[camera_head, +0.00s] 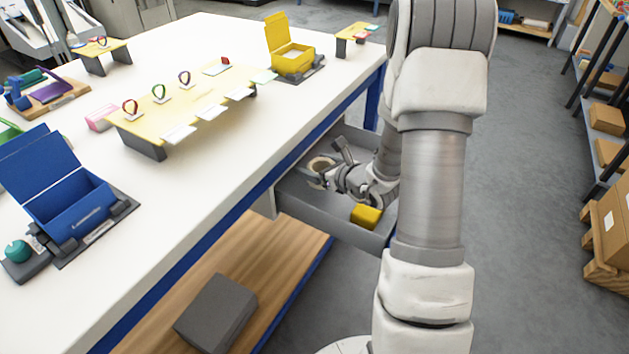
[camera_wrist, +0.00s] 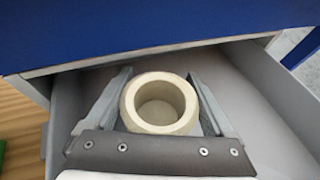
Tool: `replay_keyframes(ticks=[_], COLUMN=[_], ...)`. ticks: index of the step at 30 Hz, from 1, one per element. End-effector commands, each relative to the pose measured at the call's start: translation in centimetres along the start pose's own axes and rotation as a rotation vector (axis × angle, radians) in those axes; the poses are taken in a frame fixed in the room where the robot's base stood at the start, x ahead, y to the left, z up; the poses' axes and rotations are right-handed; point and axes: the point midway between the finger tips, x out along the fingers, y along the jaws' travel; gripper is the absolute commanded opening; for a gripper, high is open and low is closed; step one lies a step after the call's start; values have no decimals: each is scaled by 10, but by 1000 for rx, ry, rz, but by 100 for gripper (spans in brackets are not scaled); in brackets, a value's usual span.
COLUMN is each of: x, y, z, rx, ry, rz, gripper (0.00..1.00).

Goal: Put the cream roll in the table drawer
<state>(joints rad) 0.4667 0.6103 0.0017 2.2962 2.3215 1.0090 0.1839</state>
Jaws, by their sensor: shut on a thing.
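The cream roll (camera_wrist: 160,103) is a short hollow ring held between the two fingers of my gripper (camera_wrist: 162,95), its hole facing the wrist camera. My gripper (camera_head: 318,172) is shut on it. In the head view the cream roll (camera_head: 321,163) shows only in part, at the end of my gripper. The grey table drawer (camera_head: 325,217) is pulled out from under the white table. The gripper and roll are over or inside the drawer, close to the table's front edge. I cannot tell whether the roll touches the drawer floor.
A yellow block (camera_head: 367,215) lies in the drawer's front part. The white table (camera_head: 185,215) has a blue edge and carries a blue box (camera_head: 75,205), a yellow box (camera_head: 292,60) and a display stand (camera_head: 190,100). A dark grey box (camera_head: 216,313) sits on the wooden lower shelf.

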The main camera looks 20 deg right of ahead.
Motion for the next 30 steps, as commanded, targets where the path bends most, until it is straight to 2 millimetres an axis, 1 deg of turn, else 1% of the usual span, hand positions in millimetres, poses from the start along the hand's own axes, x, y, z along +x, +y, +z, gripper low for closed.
replay_keyframes(ticks=[4,9,10,18,23,24,25,30], x=[6,16,17,17,19,18,18,18], y=[2,1,1,1,1,1,1,1], z=[-10,-35,-37,-37,-42,-40,-40,-40], rx=[2,3,2,0,0,0,0,0], ry=[1,3,2,0,0,0,0,0], rz=[0,0,0,0,0,0,0,0], gripper=[31,31,31,31,31,94,100,100])
